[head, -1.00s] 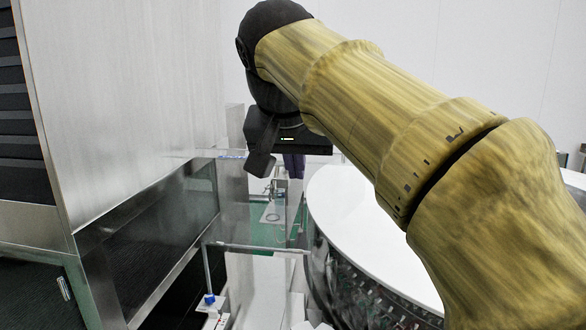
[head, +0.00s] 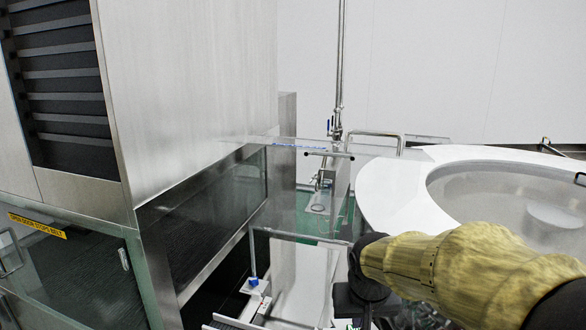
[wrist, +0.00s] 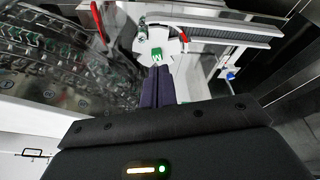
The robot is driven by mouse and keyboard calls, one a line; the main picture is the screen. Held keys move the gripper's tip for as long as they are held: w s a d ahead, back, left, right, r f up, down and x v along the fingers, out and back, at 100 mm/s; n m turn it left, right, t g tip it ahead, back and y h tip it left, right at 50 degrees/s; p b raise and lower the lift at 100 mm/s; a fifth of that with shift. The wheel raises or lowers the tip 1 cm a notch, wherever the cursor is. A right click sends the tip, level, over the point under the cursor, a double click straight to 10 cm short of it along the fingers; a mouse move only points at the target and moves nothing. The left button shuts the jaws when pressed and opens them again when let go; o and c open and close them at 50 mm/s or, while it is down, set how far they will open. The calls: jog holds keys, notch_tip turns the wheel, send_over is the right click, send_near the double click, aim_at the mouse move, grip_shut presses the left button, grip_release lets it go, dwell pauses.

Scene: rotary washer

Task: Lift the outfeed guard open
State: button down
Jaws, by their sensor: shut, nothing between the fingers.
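The outfeed guard (head: 300,237) looks like a clear panel with a pale front edge bar, between the steel cabinet and the white round washer top in the head view. It appears lowered; its clear faces make its exact outline hard to tell. My gripper is at the lower right of the guard's front edge in the head view, where its fingers are hidden. In the wrist view, my gripper (wrist: 157,70) shows two dark fingers together, shut and empty, pointing toward a white part with a green mark (wrist: 157,52). I cannot tell whether it touches anything.
The steel cabinet (head: 185,90) walls off the left. The round washer (head: 395,190) fills the right. A pale outfeed conveyor (head: 300,285) runs below the guard, with a blue knob (head: 253,282) beside it. A vertical pipe (head: 340,70) stands behind.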

jog(key=s+d+f+g, duration=0.1)
jog(key=s+d+f, duration=0.1)
jog(key=s+f, duration=0.6)
notch_tip(320, 180, down, 2)
jog(key=shift+s+d+f, duration=0.2)
jog(key=shift+s, duration=0.15)
jog(key=shift+w, duration=0.1)
